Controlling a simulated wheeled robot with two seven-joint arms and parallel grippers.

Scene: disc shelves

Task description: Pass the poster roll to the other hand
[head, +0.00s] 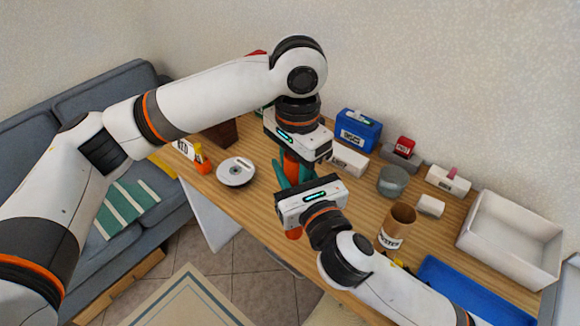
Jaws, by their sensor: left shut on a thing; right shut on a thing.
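The orange poster roll (292,165) stands roughly upright between my two grippers above the desk's near edge. Its lower end shows below the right gripper's body, and its middle is hidden behind it. My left gripper (292,180) reaches down from above and is shut on the roll. My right gripper (291,172) comes in from the lower right and is shut on the same roll. Teal fingers show on both sides of the roll, partly covered. A brown, open-topped cylinder (402,214) with a partly readable label stands on the desk to the right.
The wooden desk (345,190) carries a round white disc item (236,172), a blue box (358,130), a grey cup (393,181), a large white tray (510,238) and a blue tray (465,290). A grey sofa (55,130) stands at left. The wall is behind.

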